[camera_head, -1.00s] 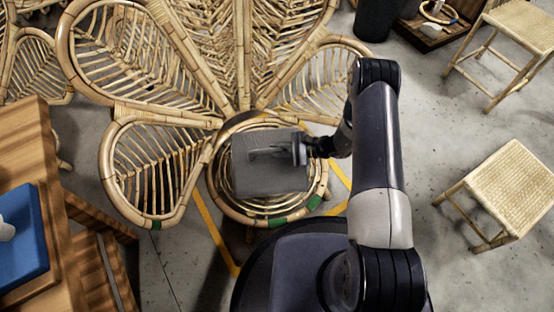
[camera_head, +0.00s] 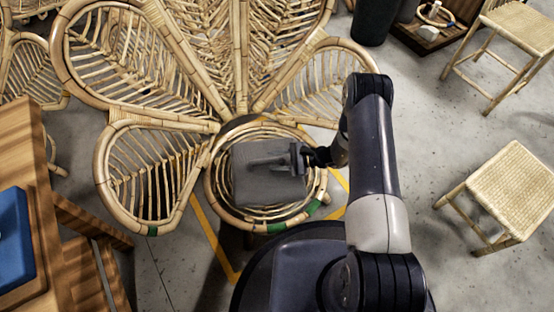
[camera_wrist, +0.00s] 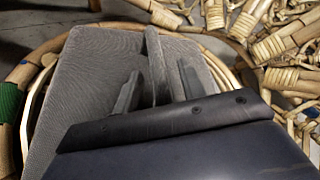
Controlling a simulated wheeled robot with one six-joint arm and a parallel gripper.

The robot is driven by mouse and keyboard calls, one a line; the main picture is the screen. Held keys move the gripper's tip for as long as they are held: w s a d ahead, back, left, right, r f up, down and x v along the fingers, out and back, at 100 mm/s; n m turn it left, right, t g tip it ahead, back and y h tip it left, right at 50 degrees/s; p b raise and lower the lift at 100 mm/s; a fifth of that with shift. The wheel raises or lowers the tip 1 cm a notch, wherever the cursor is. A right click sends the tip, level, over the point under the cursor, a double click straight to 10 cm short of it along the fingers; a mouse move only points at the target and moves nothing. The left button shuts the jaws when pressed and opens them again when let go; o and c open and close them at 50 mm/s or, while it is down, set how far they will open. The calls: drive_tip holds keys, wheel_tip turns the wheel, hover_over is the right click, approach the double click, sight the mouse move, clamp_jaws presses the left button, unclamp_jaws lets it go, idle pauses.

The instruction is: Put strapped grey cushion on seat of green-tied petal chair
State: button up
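The grey cushion (camera_head: 262,188) lies on the round rattan seat (camera_head: 226,211) of the petal chair, inside the ring and a little toward its left. Green ties (camera_head: 277,228) show on the seat's front rim. The cushion's grey strap (camera_head: 268,160) stands up along its top; it also shows in the wrist view (camera_wrist: 155,62). My gripper (camera_head: 298,159) is over the cushion's right side. In the wrist view its two fingers (camera_wrist: 158,88) stand apart, one on each side of the strap, with gaps visible. The fingertips' height above the cushion is hard to tell.
Petal-shaped back loops (camera_head: 150,170) rise behind and left of the seat. A wooden table (camera_head: 22,130) with a blue box (camera_head: 12,240) is at left. Woven stools (camera_head: 505,185) stand at right. Yellow floor lines (camera_head: 212,240) run beside the chair. Open floor lies at right.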

drive_tip(key=shift+d+r, duration=0.2)
drive_tip(key=shift+d, duration=0.05)
drive_tip(key=p+v, duration=0.3)
drive_tip(key=v, duration=0.8)
drive_tip(key=shift+d, duration=0.25)
